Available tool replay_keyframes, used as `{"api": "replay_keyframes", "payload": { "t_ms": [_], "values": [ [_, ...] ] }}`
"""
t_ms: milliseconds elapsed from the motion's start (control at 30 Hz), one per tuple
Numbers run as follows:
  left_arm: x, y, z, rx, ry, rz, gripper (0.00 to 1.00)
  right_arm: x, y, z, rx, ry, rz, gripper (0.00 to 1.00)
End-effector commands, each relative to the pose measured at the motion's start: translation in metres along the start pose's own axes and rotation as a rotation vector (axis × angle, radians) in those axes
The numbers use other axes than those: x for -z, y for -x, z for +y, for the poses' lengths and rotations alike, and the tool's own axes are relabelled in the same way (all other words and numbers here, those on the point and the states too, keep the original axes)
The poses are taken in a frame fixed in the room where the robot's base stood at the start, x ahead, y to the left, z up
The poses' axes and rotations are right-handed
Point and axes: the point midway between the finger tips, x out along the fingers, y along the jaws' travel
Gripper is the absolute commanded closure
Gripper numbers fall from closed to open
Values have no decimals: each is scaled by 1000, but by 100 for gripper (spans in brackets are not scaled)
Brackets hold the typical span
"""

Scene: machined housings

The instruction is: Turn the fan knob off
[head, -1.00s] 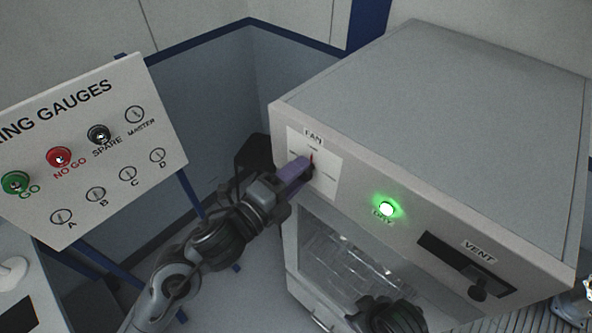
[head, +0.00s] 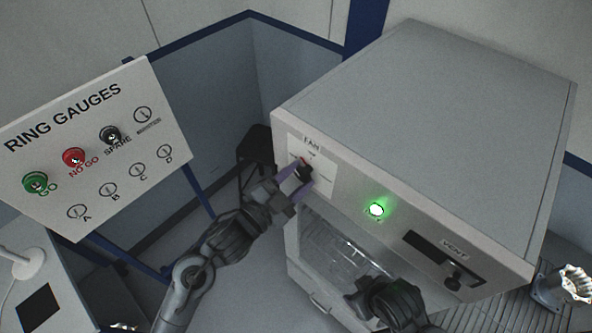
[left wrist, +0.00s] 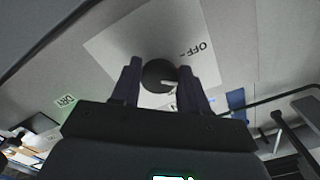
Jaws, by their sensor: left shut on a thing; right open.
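The fan knob (head: 303,168) is a dark round knob with a red mark, on a white plate (head: 325,182) labelled FAN at the left of the grey cabinet's front. In the left wrist view the knob (left wrist: 158,73) sits between the two purple fingers, its pale pointer line aimed right and not at the OFF label (left wrist: 196,49). My left gripper (head: 295,180) is shut on the knob, one finger on each side. My right gripper (head: 365,297) is low in front of the cabinet, away from the knob; its fingertips are hard to make out.
On the cabinet (head: 420,110) are a lit green button (head: 376,210), a VENT slider (head: 453,283) and a window (head: 335,255). A RING GAUGES board (head: 125,115) stands to the left. A metal housing (head: 575,284) is at far right.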

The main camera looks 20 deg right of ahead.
Motion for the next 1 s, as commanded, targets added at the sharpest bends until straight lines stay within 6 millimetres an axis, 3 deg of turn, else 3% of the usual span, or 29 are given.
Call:
{"api": "replay_keyframes", "payload": {
  "t_ms": [500,1000],
  "values": [
    [3,0,0,0,463,-1,86,15,45,1,3,-4,1,49],
    [1,0,2,0,668,0,86,19,60,4,-5,6,-1,49]
  ]
}}
